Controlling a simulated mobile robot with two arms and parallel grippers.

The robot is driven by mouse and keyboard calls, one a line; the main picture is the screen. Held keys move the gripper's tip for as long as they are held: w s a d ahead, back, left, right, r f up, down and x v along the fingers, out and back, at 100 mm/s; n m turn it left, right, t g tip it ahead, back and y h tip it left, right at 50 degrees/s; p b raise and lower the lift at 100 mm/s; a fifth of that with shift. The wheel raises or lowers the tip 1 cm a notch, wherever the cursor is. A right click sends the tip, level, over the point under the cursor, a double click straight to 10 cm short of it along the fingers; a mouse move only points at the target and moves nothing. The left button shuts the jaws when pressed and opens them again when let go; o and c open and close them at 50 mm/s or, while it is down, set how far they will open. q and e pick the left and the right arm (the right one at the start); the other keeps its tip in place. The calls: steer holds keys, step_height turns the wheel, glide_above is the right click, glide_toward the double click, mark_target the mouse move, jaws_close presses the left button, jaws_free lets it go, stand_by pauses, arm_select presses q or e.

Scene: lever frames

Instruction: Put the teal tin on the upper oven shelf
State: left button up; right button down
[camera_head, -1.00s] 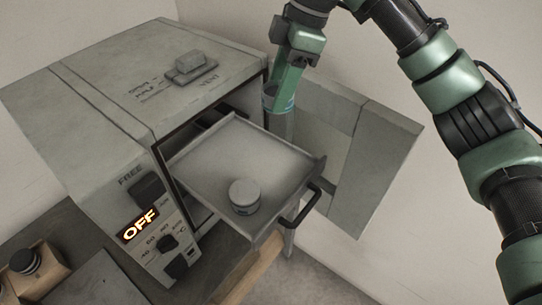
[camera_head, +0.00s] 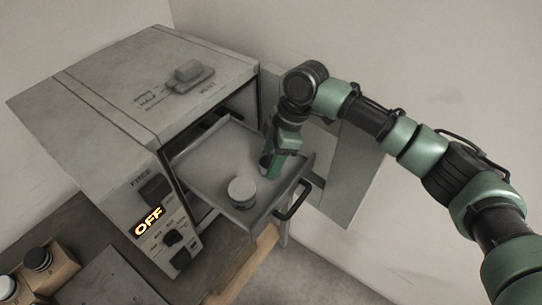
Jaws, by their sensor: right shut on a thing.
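My right gripper (camera_head: 272,166) is shut on the teal tin (camera_head: 265,162), whose visible part is small and dark beside the green fingers. Gripper and tin are over the back right part of the pulled-out oven shelf (camera_head: 205,160). The fingers hide much of the tin, and I cannot tell whether it touches the shelf. A grey tin with a pale lid (camera_head: 242,192) stands on the shelf near its front, apart from the held tin. My left gripper is not in view.
The grey oven (camera_head: 120,90) has a vent slider (camera_head: 188,74) on top and a lit OFF display (camera_head: 149,221). The shelf's dark handle (camera_head: 294,200) sticks out in front. Jars in a wooden box (camera_head: 50,270) are at lower left.

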steer(key=shift+f, duration=0.35)
steer(key=c, duration=0.6)
jaws_free()
steer(key=shift+o, duration=0.2)
steer(key=shift+w+d+r, duration=0.1)
steer(key=shift+r, duration=0.05)
arm_select(q)
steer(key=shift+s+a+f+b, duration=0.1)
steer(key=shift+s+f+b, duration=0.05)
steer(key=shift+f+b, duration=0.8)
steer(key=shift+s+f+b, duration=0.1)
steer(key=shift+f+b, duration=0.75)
steer(key=shift+b, duration=0.05)
arm_select(e)
steer(key=v, duration=1.1)
steer(key=shift+r, duration=0.4)
